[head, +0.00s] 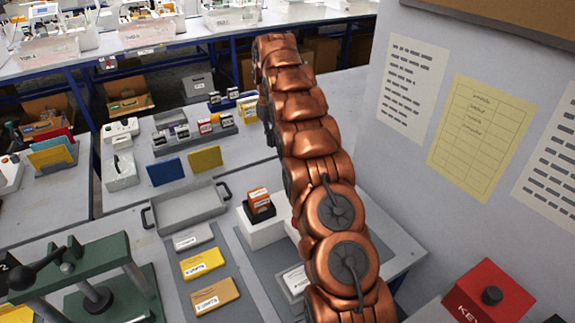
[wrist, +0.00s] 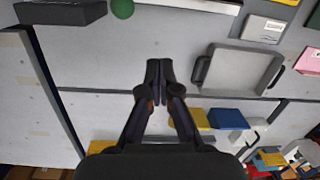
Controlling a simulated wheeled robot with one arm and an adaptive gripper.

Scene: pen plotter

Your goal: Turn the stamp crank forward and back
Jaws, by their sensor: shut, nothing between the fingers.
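A green press (head: 100,262) stands at the lower left in the head view. A black-knobbed handle (head: 40,268) is on its left side. I cannot tell for sure whether this is the stamp crank. An orange and black stamp (head: 259,202) sits on a white block (head: 262,232) beside my copper arm. My gripper (wrist: 158,66) is shut and empty in the wrist view, over bare grey table. It is apart from all objects there. In the head view my arm hides it.
A grey tray (head: 190,207) with black handles lies mid-table; it also shows in the wrist view (wrist: 240,70). Blue (head: 166,171) and yellow (head: 205,158) blocks stand behind it. A wall panel (head: 375,130) rises at right, with a red box (head: 488,292) below.

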